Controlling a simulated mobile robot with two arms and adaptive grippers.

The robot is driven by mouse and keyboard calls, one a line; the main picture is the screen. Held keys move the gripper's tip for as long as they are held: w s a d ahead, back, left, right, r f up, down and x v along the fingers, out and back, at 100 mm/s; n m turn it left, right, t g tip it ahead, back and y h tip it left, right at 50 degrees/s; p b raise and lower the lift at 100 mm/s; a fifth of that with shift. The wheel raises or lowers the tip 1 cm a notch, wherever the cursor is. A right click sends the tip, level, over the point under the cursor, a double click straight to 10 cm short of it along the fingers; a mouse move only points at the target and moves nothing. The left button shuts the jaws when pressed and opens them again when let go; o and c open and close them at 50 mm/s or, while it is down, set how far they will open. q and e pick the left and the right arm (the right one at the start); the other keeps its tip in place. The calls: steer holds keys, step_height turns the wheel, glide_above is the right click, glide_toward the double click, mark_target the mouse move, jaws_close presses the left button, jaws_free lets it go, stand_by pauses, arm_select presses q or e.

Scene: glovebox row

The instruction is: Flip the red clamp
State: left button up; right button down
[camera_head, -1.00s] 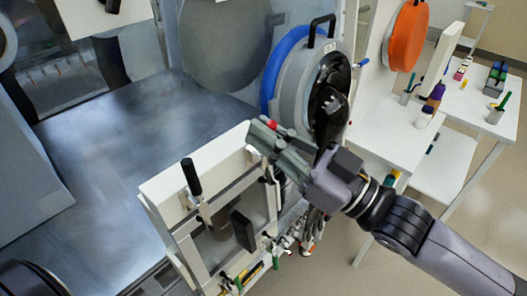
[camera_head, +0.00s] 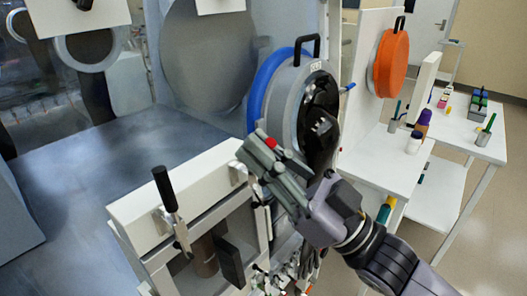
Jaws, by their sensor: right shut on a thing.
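The red clamp shows only as a small red piece (camera_head: 271,143) at the fingers of my right gripper (camera_head: 260,154). The gripper is shut on it, and the fingers hide most of the clamp. The gripper is above the right end of the white box-like frame (camera_head: 128,206), and its arm comes in from the lower right. A second clamp with an upright black handle (camera_head: 164,188) sits at the frame's left side, clear of the gripper. My left gripper is not in view.
A round port door with a blue ring (camera_head: 266,92) stands close behind the gripper. An orange disc (camera_head: 391,61) hangs farther right. White tables with bottles (camera_head: 415,140) stand at the right. A broad grey surface (camera_head: 90,170) at the left is clear.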

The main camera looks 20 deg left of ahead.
steer(key=c, duration=1.6)
jaws_free()
steer(key=shift+c, duration=0.2)
steer(key=v, duration=1.2)
